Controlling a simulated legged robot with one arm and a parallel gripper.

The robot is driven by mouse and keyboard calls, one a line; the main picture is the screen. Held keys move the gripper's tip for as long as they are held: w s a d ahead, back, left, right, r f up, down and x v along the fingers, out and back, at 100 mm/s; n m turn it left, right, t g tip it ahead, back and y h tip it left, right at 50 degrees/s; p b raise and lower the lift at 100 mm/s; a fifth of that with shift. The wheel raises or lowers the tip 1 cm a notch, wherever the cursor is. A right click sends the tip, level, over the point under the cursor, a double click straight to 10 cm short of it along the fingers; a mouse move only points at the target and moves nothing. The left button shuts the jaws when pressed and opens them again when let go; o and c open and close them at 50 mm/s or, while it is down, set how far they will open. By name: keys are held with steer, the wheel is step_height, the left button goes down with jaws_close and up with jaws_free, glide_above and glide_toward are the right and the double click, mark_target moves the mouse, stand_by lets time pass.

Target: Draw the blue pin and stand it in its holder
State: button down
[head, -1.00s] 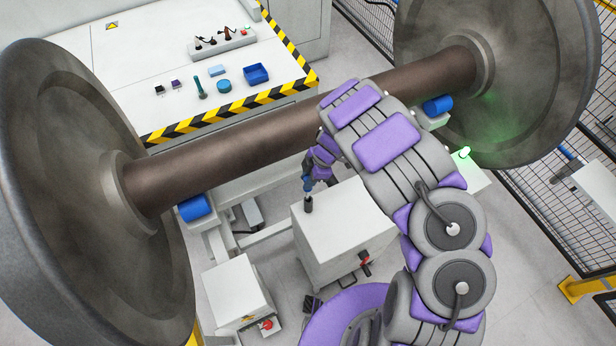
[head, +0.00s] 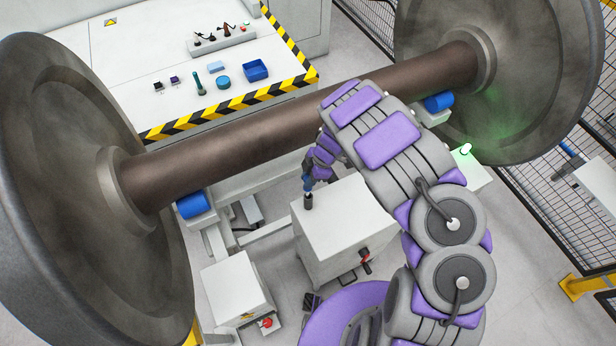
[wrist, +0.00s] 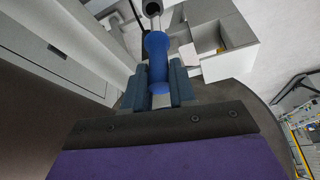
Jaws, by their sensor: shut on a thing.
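My gripper (head: 309,180) hangs beside the white block (head: 345,225), over its left corner. In the wrist view its two teal fingers (wrist: 157,88) are closed around the blue pin (wrist: 157,52). The pin also shows as a small blue piece in the head view (head: 307,187). Just below it a short dark cylinder (head: 308,202) stands at the corner of the block; it looks like the holder. A grey round end (wrist: 152,8) lies in line with the pin in the wrist view. I cannot tell whether the pin is inside the cylinder or only above it.
The wheelset axle (head: 290,115) runs just behind my arm, between two large wheels (head: 85,190). A bench (head: 130,75) behind it carries a blue bin (head: 256,70) and small parts. A red-handled lever (head: 364,255) sticks out from the block's front. A smaller white box (head: 235,287) stands front left.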

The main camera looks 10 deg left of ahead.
steer(key=shift+f, duration=0.4)
steer(key=c, duration=0.8)
jaws_free()
steer(key=shift+c, duration=0.2)
steer(key=shift+r, duration=0.1)
steer(key=b+v, duration=0.2)
steer(key=v, duration=1.5)
steer(key=shift+w, duration=0.1)
